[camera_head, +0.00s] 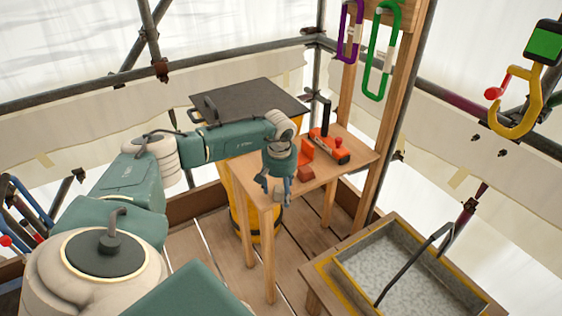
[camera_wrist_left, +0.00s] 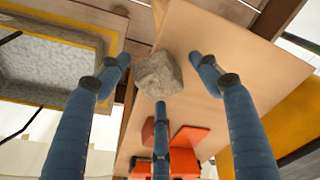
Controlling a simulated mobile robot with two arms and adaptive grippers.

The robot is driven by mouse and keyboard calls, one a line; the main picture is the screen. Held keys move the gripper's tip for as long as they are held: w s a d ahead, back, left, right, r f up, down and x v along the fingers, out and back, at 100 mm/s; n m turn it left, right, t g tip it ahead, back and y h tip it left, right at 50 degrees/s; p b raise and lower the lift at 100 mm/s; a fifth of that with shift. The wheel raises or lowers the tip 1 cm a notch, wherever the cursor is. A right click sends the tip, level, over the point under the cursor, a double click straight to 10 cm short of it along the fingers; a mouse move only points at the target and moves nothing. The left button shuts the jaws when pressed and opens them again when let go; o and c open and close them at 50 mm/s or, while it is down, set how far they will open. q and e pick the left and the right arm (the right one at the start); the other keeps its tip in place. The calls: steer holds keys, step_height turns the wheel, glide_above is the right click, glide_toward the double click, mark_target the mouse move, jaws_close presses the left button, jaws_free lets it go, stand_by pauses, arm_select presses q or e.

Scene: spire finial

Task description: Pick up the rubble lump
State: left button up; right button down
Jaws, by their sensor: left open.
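The rubble lump (camera_wrist_left: 158,75) is a rough grey block near the edge of the wooden table. In the head view it shows small and grey (camera_head: 279,196) at the table's near corner, just below my left gripper. My left gripper (camera_head: 274,186) has blue fingers pointing down over that corner. In the left wrist view its fingers (camera_wrist_left: 159,77) are spread around the lump, with gaps on both sides, and hold nothing. The lower finger is nearest to the lump; I cannot tell whether it touches. My right gripper is not in view.
Red-orange pieces (camera_head: 307,172) and an orange tool (camera_head: 330,145) lie further back on the wooden table (camera_head: 350,160). A dark-lidded yellow bin stands behind it. A grey-lined trough (camera_head: 410,280) with a dark bar is at right. Carabiners (camera_head: 378,55) hang from a post.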

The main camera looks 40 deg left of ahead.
arm_select(q)
steer(key=c, duration=1.4)
steer(key=shift+r, duration=0.15)
steer(key=shift+c, duration=0.2)
